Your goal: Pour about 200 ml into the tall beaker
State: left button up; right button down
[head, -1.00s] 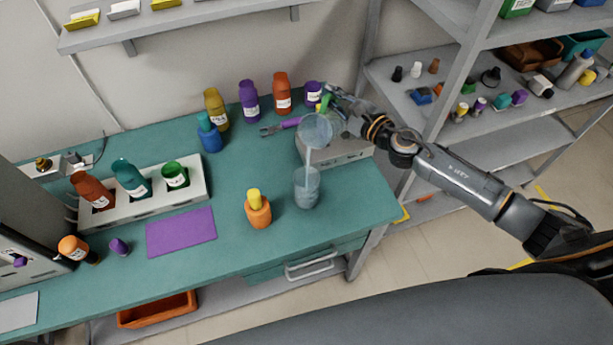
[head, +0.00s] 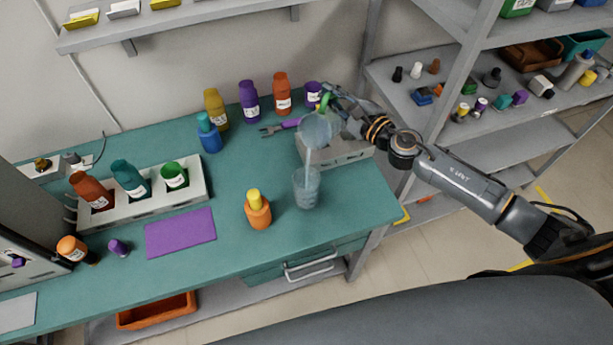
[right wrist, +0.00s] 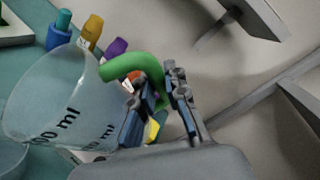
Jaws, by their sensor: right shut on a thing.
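The tall beaker (head: 306,190) is clear, stands upright on the teal bench and holds some liquid; its exact level is hard to read. Above it, a clear jug (head: 313,130) with a green handle is tilted, and a pale stream (head: 308,160) falls from it into the beaker. My right gripper (head: 333,99) is shut on the jug's green handle. In the right wrist view the fingers (right wrist: 160,98) close around the green handle (right wrist: 128,66), and the jug (right wrist: 50,95) shows black ml marks, partly cut off. My left gripper is not in view.
An orange bottle with a yellow cap (head: 258,211) stands left of the beaker. Several coloured bottles line the back. A purple mat (head: 180,233) and a white rack (head: 150,205) are further left. Bench between mat and orange bottle is clear.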

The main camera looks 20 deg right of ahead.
jog(key=shift+s+a+r+n+t+b, duration=0.2)
jog(key=shift+r+n+t+b, duration=0.15)
jog(key=shift+r+n, duration=0.2)
dwell(1.1)
jog(key=m+p, duration=0.1)
jog(key=p, duration=0.1)
jog(key=w+d+m+g+p, duration=0.1)
jog(key=p, duration=0.1)
jog(key=shift+w+f, duration=0.15)
jog(key=shift+f, duration=0.05)
jog(key=shift+w+d+f+m+g, duration=0.15)
jog(key=shift+f+m+g, duration=0.1)
jog(key=shift+f+m, duration=0.2)
jog(key=shift+w+d+f+m+g, duration=0.1)
jog(key=shift+f+m+g, duration=0.15)
jog(key=shift+f, duration=0.2)
jog(key=shift+w+d+r+m+p, duration=0.2)
jog(key=shift+m+p, duration=0.15)
jog(key=shift+p, duration=0.5)
jog(key=shift+w+d+f+g+p, duration=0.1)
jog(key=shift+w+d+g+p, duration=0.1)
jog(key=shift+g+p, duration=0.2)
jog(key=w+d+f+m+g, duration=0.1)
jog(key=w+d+f+m+g+y, duration=0.1)
jog(key=m, duration=0.1)
jog(key=w+d+m+g+p, duration=0.1)
jog(key=m, duration=0.1)
jog(key=shift+w+f, duration=0.3)
jog(key=shift+f, duration=0.1)
